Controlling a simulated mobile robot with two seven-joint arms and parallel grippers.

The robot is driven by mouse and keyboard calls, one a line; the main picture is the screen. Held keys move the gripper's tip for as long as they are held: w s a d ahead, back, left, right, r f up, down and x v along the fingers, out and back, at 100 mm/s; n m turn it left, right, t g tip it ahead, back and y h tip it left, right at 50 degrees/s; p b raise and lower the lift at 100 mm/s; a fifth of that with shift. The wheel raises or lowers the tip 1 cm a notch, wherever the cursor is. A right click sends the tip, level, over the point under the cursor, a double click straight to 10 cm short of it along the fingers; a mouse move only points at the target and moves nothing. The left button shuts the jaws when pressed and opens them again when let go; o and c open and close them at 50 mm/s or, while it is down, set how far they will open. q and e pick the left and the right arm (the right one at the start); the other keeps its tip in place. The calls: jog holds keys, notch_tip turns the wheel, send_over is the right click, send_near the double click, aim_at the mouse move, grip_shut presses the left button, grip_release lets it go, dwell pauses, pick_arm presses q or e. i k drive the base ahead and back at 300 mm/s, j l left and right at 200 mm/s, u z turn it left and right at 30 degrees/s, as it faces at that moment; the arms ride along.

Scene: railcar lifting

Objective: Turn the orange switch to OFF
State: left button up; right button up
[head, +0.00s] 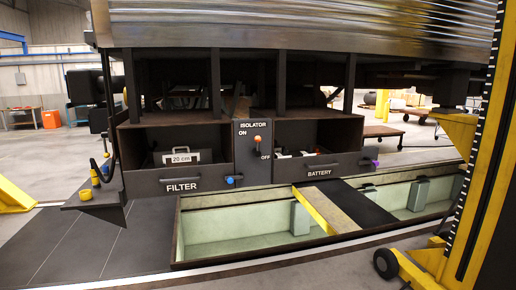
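The orange switch (257,139) is on the dark isolator panel (243,170) between the two boxes under the railcar. The panel reads ISOLATOR at the top, ON at upper left and OFF at lower right. The orange knob sits right of the ON label and above the OFF label. It is too small to tell exactly which way it points. Neither of my grippers shows in the head view.
The FILTER box (180,183) with a blue knob (230,180) is left of the panel; the BATTERY box (320,171) with a purple knob (376,163) is right. An open floor pit (250,228) lies in front. A yellow lifting column (480,150) stands at right.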

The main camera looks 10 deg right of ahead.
aim_at(257, 139)
jog(key=i+l, duration=0.15)
jog(key=i, duration=0.3)
jog(key=i+l, duration=0.15)
jog(key=i, duration=0.35)
jog(key=i+l, duration=0.15)
jog(key=i, duration=0.3)
